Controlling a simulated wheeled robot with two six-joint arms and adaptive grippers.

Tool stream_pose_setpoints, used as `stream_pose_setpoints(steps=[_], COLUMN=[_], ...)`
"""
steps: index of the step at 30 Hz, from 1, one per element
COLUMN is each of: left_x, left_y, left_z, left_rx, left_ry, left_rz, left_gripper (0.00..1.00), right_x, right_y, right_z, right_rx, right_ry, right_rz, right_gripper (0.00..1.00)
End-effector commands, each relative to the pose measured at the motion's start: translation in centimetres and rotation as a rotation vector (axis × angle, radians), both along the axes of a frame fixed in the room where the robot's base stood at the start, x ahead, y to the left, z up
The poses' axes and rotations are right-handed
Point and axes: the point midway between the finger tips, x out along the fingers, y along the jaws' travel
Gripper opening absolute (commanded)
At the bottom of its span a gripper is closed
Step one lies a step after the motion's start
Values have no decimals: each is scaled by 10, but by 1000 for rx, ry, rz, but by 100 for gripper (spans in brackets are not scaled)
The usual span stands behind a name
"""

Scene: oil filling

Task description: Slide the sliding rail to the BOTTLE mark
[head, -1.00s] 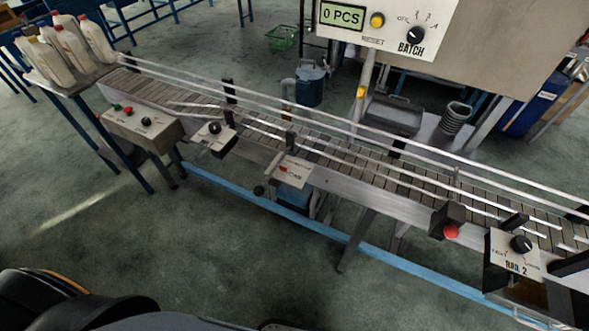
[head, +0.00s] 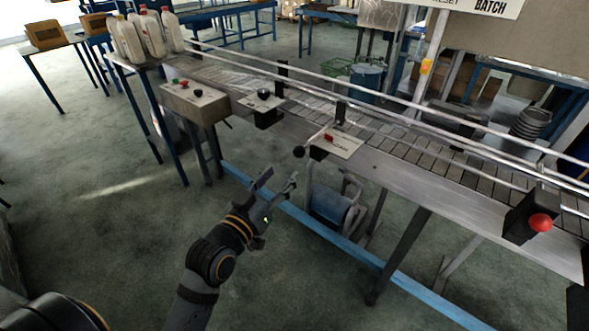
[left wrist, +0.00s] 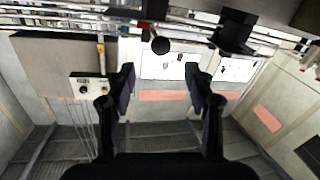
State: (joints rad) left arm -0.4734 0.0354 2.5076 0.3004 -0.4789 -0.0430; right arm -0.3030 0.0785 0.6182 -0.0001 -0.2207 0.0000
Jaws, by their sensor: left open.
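The sliding rail's handle is a rod with a black ball knob (head: 298,151) at its near end, on the front side of the conveyor. A red pointer (head: 328,138) sits over a light marked plate (head: 343,147) beside it; the lettering is too small to read. In the left wrist view the black ball (left wrist: 160,46) lies just beyond the fingertips, with a bit of red beside it. My left gripper (head: 281,177) is open and empty, below and in front of the knob and apart from it. My right gripper is not in view.
The conveyor (head: 400,178) runs across the view. A control box (head: 195,102) and a second knob bracket (head: 264,100) stick out left of the handle, a red button (head: 541,222) to the right. White bottles (head: 150,33) stand at the far left end. Floor in front is clear.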

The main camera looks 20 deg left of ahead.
Motion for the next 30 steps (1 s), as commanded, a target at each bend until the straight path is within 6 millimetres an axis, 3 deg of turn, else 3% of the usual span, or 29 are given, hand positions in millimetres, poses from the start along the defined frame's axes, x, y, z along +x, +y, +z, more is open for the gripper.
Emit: stream_pose_setpoints(steps=[5, 19, 30], left_x=[6, 92, 104], left_y=[0, -14, -16], left_z=[3, 4, 2], left_rx=[-3, 0, 1], left_ry=[-4, -3, -1], left_rz=[2, 1, 1], left_gripper=[54, 54, 54], right_x=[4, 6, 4], right_y=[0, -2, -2], right_z=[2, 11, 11], right_rx=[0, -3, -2], right_ry=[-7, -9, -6], right_rz=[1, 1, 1], right_gripper=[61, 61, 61])
